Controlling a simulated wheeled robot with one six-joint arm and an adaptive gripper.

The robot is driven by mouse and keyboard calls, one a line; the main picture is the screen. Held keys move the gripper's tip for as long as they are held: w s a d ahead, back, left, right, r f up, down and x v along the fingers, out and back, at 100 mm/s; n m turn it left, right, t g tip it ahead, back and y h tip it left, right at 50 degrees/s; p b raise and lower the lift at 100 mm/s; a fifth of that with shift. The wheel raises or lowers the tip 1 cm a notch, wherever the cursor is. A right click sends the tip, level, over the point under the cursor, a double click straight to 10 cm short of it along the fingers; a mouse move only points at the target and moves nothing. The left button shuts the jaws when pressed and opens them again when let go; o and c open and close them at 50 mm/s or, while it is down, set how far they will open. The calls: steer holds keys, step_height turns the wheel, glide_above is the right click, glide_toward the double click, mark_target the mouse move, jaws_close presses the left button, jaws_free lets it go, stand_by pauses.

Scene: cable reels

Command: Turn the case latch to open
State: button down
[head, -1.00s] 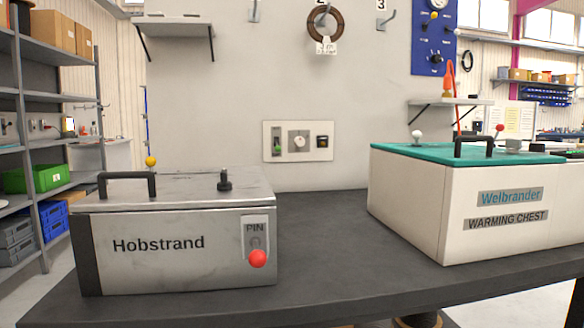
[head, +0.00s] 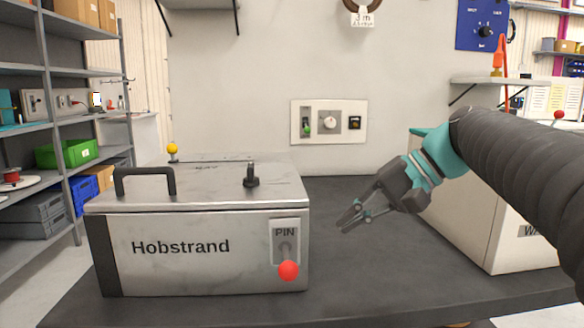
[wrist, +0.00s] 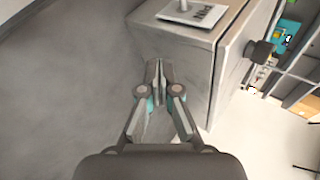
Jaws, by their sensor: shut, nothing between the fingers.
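The grey metal case marked Hobstrand (head: 200,270) stands on the bench at left in the head view, its lid (head: 215,190) down. On its front right a plate marked PIN (head: 285,230) carries a lever with a red ball (head: 288,270) hanging low. A black upright knob (head: 251,177) stands on the lid. My gripper (head: 350,218) is right of the case, apart from it, fingers together and empty. In the wrist view the closed fingers (wrist: 157,72) show beside the case's side (wrist: 178,65); the plate (wrist: 195,12) is at the top and the red ball is out of frame.
The white Welbrander warming chest (head: 475,235) stands at right, partly hidden by my arm. A black handle (head: 145,173) and a yellow ball (head: 172,149) are at the case's left and back. A wall panel (head: 328,121) is behind. Bench between case and chest is clear.

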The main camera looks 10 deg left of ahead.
mark_target(272, 187)
steer(key=w+a+r+n+g+y, duration=0.1)
steer(key=w+r+n+g+y, duration=0.3)
steer(key=w+r, duration=0.45)
steer(key=shift+g, duration=0.3)
steer(key=x, duration=0.4)
steer(key=s+r+b+x, duration=0.1)
steer(key=x, duration=0.3)
steer(key=r+x, duration=0.1)
steer(key=x, duration=0.3)
steer(key=shift+s+a, duration=0.2)
steer(key=shift+a, duration=0.3)
steer(key=shift+s+a, duration=0.1)
steer(key=shift+a, duration=0.5)
steer(key=shift+d+b, duration=0.1)
steer(key=shift+b, duration=0.2)
